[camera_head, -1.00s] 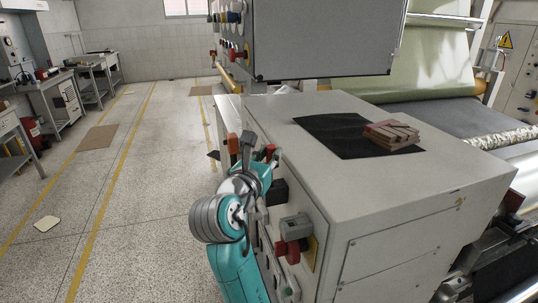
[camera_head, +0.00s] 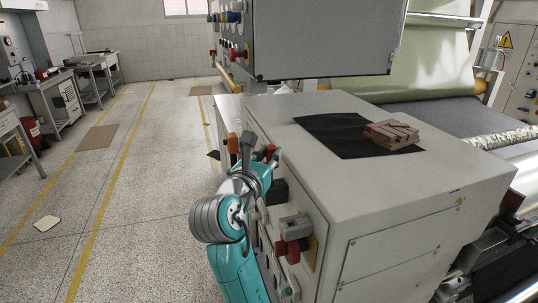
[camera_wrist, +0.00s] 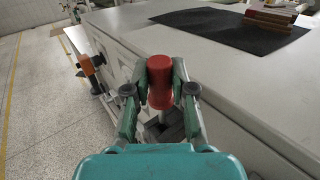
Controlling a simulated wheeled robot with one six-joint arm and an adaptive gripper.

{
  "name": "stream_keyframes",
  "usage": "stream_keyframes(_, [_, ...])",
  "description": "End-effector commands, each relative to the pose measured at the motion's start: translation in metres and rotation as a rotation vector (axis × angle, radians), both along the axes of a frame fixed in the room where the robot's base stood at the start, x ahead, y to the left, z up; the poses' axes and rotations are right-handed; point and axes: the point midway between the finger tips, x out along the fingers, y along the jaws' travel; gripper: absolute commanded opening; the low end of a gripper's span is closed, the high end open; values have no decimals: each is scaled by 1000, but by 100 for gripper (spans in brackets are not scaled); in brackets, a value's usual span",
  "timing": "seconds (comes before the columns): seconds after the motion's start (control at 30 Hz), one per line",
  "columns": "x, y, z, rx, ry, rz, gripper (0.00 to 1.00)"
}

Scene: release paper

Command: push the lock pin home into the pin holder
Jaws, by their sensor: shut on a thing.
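My gripper (camera_wrist: 160,88) is shut on a red knob-shaped piece, the lock pin (camera_wrist: 160,75), held between its two fingers in the wrist view. In the head view a small red part of the pin (camera_head: 270,151) shows at my gripper (camera_head: 262,160), close to the side of the grey cabinet. A dark grey block, which looks like the pin holder (camera_wrist: 168,128), lies just below the pin in the wrist view. Whether the pin touches or sits in it is hidden by my fingers and the pin itself.
The cabinet (camera_head: 400,215) has a black mat (camera_head: 325,133) and a stack of wooden blocks (camera_head: 391,136) on top. A grey and red switch (camera_head: 292,232) juts from its side near my arm. An orange part (camera_head: 233,143) stands beyond my gripper. The floor at left is open.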

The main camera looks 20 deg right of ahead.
Motion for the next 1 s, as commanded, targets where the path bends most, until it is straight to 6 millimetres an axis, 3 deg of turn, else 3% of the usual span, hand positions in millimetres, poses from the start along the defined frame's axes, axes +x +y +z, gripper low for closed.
stream_keyframes(1.0, [0, 0, -22, -1, 1, 0, 0])
